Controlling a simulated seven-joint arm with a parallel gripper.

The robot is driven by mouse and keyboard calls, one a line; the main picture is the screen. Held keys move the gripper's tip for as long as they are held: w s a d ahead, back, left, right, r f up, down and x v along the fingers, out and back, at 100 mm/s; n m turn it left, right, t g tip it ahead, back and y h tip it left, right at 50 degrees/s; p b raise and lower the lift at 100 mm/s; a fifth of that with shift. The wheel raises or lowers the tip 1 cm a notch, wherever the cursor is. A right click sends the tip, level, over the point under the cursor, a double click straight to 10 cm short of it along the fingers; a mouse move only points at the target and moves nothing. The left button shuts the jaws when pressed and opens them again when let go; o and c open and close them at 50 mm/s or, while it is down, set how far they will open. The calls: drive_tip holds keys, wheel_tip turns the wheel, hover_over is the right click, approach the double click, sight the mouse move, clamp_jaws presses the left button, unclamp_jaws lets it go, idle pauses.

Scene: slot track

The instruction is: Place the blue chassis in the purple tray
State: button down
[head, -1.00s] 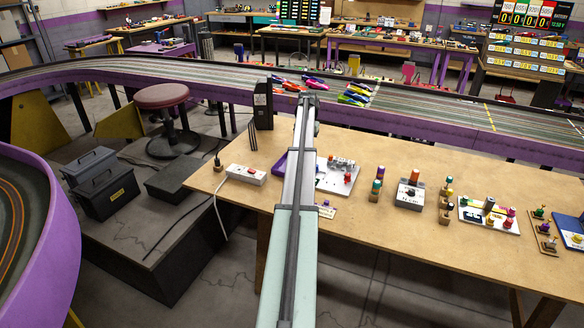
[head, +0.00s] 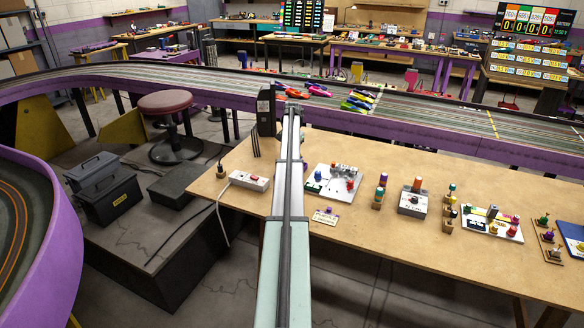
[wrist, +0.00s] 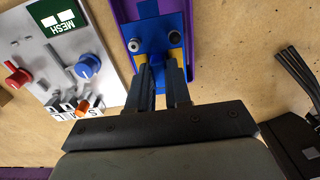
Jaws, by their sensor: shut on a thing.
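In the head view my arm hides the tray, the chassis and my gripper.
A white control panel (wrist: 75,55) with red and blue knobs lies left of the tray in the wrist view; in the head view the panel (head: 325,188) is right of my arm. A power strip (head: 249,181) and a dark upright box (head: 266,112) stand nearby on the wooden bench (head: 350,230).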

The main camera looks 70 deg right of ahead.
drive_tip(key=shift+f, duration=3.1)
drive_tip(key=c, duration=1.1)
unclamp_jaws()
drive_tip(key=shift+f, duration=0.1)
drive_tip(key=shift+o, duration=0.2)
wheel_tip(320, 180, up, 12)
drive_tip(key=shift+r, duration=0.15)
